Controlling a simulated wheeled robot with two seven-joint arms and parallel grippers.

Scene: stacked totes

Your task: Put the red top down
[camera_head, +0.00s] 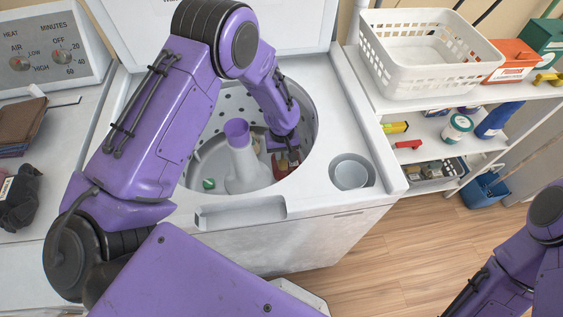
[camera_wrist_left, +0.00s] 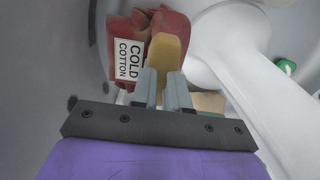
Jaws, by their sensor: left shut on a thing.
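The red top (camera_head: 281,168) is a folded red cloth bundle low inside the washer drum, right of the white agitator. In the left wrist view the red top (camera_wrist_left: 172,22) carries a white "COLD COTTON" label (camera_wrist_left: 129,59) and has a tan piece (camera_wrist_left: 166,52) on its near side. My left gripper (camera_head: 287,152) reaches down into the drum. In the left wrist view its fingers (camera_wrist_left: 163,88) are shut on the tan piece at the red top. Whether the top touches the drum floor is unclear. My right arm shows at lower right; its gripper is out of frame.
The agitator (camera_head: 241,160) with a purple cap stands mid-drum, close to the gripper. The drum wall (camera_head: 312,125) is close on the right. A small green item (camera_head: 208,184) lies left of the agitator. A white basket (camera_head: 425,75) stands on the right shelf.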

